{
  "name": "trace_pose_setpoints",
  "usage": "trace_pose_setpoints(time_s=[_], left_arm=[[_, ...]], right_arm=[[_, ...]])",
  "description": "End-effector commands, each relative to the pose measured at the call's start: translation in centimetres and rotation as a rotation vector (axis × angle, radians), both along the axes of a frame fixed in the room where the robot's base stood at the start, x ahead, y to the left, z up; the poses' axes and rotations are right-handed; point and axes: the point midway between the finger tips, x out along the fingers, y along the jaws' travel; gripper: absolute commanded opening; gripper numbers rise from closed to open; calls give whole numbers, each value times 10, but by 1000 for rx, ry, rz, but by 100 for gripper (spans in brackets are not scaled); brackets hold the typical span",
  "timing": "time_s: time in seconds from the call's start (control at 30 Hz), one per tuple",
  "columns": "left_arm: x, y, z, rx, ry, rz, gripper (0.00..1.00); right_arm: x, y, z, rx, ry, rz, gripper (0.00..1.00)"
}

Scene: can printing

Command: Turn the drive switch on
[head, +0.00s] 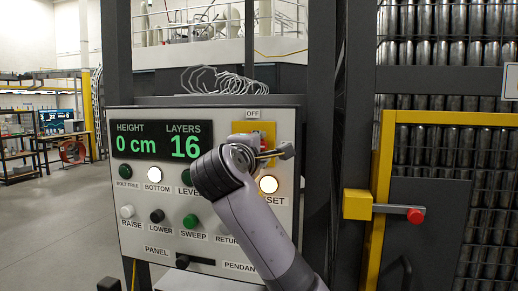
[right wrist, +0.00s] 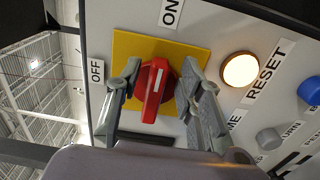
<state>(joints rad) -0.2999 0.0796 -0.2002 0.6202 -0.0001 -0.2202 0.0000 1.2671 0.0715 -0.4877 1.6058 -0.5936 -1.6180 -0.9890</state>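The drive switch is a red knob (right wrist: 155,88) on a yellow square plate (right wrist: 190,52), with an OFF label (right wrist: 96,72) to the left and an ON label (right wrist: 171,12) above in the right wrist view. The knob's white mark points roughly toward ON. My right gripper (right wrist: 158,72) is open, with one finger on each side of the knob; gaps show beside it, and contact is not clear. In the head view, my right gripper (head: 274,152) is in front of the yellow plate (head: 267,130) and hides most of the knob. My left gripper is not in view.
The control panel (head: 122,222) carries several buttons and a display (head: 162,140) reading 0 cm and 16 layers. The lit RESET button (head: 268,184) is just below my right gripper. A yellow-framed gate with a latch (head: 357,204) stands right; open floor (head: 50,235) lies left.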

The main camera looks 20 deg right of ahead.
Motion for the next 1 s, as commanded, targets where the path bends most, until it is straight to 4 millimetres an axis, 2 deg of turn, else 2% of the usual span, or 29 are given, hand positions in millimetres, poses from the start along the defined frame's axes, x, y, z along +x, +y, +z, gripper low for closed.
trace_pose_setpoints(time_s=[0.23,0.33,0.8,1.0], left_arm=[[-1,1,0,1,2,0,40],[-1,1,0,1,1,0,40],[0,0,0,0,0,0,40],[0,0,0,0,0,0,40]], right_arm=[[-2,1,1,-1,-2,1,35],[-9,7,1,-1,-3,2,35],[-84,58,1,-1,-1,2,35],[-98,67,0,-1,-1,1,35]])
